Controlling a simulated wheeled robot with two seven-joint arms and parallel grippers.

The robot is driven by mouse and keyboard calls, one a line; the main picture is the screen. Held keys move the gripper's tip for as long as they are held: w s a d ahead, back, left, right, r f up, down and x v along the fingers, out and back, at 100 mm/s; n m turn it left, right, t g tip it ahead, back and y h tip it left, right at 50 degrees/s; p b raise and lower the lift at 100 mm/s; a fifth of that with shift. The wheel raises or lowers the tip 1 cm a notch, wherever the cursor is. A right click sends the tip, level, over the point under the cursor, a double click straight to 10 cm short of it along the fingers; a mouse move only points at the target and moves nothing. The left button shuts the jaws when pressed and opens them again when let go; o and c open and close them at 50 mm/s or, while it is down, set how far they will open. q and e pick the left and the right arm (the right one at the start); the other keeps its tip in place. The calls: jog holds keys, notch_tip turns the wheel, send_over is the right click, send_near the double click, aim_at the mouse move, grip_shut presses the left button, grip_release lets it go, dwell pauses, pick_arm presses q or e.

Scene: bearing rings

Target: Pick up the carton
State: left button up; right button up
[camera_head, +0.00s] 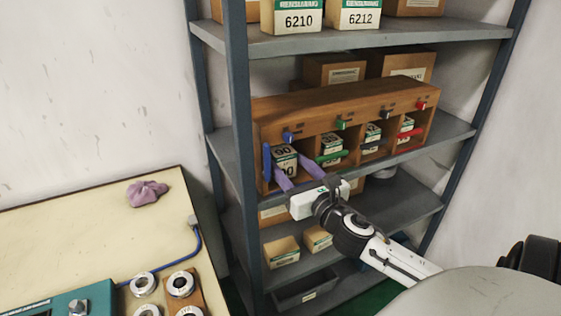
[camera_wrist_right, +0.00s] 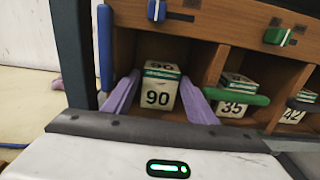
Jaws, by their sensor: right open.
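The carton (camera_head: 285,158), white with a green band and marked 90, sits in the leftmost compartment of the wooden rack (camera_head: 330,104). It also shows in the right wrist view (camera_wrist_right: 158,95). My right gripper (camera_head: 288,165) is open, its two purple fingers at the mouth of that compartment, one on each side of the carton. In the right wrist view the fingers (camera_wrist_right: 159,82) flank the carton; I cannot tell whether they touch it. A blue bar (camera_wrist_right: 105,47) stands upright at the compartment's left side. My left gripper is not in view.
A green bar (camera_wrist_right: 236,97) crosses the neighbouring compartment, which holds a carton marked 35 (camera_wrist_right: 234,108). A dark bar and a red bar (camera_head: 410,135) cross the others. The grey shelf upright (camera_head: 241,110) stands close left. A bench (camera_head: 75,225) with bearing rings is at the left.

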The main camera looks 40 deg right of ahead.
aim_at(281, 154)
jog(key=shift+x, duration=2.8)
jog(key=shift+f, duration=0.1)
jog(key=c, duration=1.1)
jog(key=shift+c, duration=0.7)
